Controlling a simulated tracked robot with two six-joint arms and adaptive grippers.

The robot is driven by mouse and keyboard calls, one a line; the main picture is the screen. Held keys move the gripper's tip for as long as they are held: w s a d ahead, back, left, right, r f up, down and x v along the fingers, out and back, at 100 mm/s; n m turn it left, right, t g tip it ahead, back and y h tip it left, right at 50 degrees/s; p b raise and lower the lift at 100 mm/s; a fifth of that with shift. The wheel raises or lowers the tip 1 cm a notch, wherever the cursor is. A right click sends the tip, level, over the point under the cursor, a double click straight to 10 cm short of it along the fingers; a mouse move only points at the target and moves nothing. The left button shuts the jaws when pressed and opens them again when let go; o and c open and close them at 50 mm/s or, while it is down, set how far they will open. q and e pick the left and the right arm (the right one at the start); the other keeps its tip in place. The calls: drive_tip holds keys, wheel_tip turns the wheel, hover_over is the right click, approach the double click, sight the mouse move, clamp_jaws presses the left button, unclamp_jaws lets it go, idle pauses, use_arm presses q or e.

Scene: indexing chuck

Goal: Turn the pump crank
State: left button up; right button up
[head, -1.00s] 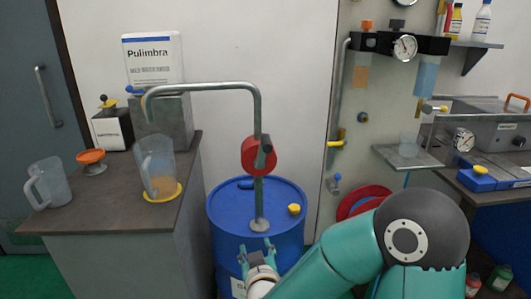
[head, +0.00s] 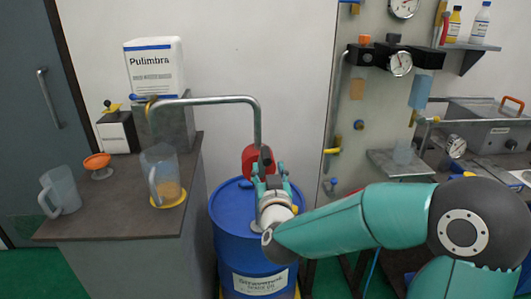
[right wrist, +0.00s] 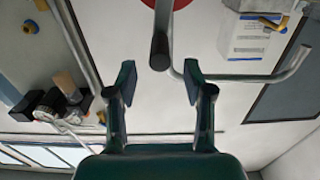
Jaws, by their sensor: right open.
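The pump has a red round body (head: 250,156) on a grey pipe that rises from the blue drum (head: 226,222) and bends left over the bench. Its dark crank handle (head: 265,155) shows just above my right gripper (head: 271,170), which partly covers the pump. In the right wrist view, the rounded end of the crank handle (right wrist: 160,48) shows between the spread fingers of my right gripper (right wrist: 160,76), with gaps on both sides. A clear jug (head: 160,172) with amber liquid stands on a yellow disc (head: 173,199) beneath the spout. My left gripper is not in view.
The bench (head: 112,215) at left also holds an empty clear jug (head: 61,190), an orange dish (head: 98,164) and a white Pulimbra container (head: 155,67). A panel with gauges (head: 400,64) and a small shelf (head: 398,165) stand right of the drum.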

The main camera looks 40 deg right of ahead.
sight(266, 155)
drive_tip(key=p+x, duration=0.1)
drive_tip(key=x, duration=0.6)
drive_tip(key=shift+w+d, duration=0.2)
drive_tip(key=shift+w, duration=0.1)
drive_tip(key=shift+c, duration=0.2)
clamp_jaws()
